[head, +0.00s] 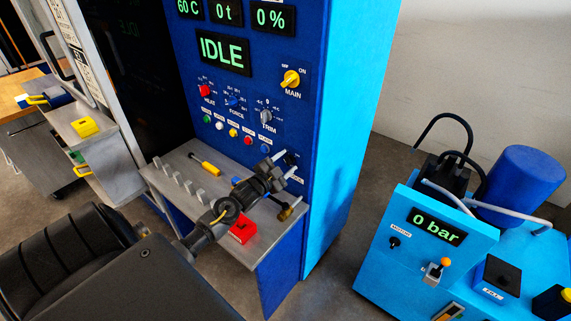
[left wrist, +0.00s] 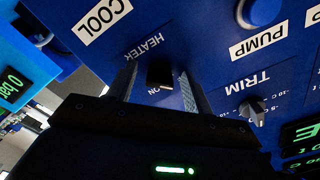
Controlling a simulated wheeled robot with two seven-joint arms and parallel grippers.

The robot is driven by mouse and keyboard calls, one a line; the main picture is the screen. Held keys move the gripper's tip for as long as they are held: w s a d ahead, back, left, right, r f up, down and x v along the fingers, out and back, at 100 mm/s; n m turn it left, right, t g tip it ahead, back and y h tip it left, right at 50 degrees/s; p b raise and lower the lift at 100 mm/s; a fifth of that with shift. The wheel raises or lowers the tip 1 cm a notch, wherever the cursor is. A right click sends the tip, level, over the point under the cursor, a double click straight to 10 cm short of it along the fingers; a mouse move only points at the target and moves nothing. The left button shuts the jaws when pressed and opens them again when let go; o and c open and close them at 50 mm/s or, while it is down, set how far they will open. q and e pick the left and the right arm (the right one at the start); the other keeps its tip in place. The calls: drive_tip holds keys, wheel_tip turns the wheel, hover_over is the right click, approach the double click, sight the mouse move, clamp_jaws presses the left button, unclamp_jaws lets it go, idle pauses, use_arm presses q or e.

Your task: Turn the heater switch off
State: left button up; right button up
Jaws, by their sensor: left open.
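The heater switch (left wrist: 160,73) is a small black knob on the blue panel, under the word HEATER in the upside-down left wrist view. An ON mark shows beside it; the other mark is hidden, and I cannot tell surely which way the knob points. My left gripper (left wrist: 158,82) is open, with one finger on each side of the switch. I cannot tell whether they touch it. In the head view my left gripper (head: 285,164) is at the lower right of the panel, partly covering the switch there. My right gripper is not in view.
The panel also has the yellow MAIN knob (head: 291,79), the TRIM knob (left wrist: 252,110) and a row of coloured buttons near the gripper. Below is a grey shelf (head: 165,179) with a red box (head: 243,231) and a yellow-handled tool (head: 205,164). A blue pump unit (head: 400,270) stands right.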

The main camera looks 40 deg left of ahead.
use_arm(q)
drive_tip(key=shift+s, duration=0.1)
drive_tip(key=shift+s+f, duration=0.1)
drive_tip(key=shift+s, duration=0.3)
drive_tip(key=s+b, duration=0.2)
drive_tip(key=s, duration=0.8)
drive_tip(key=shift+d+b, duration=0.15)
drive_tip(key=shift+b, duration=0.25)
drive_tip(key=shift+w, duration=0.1)
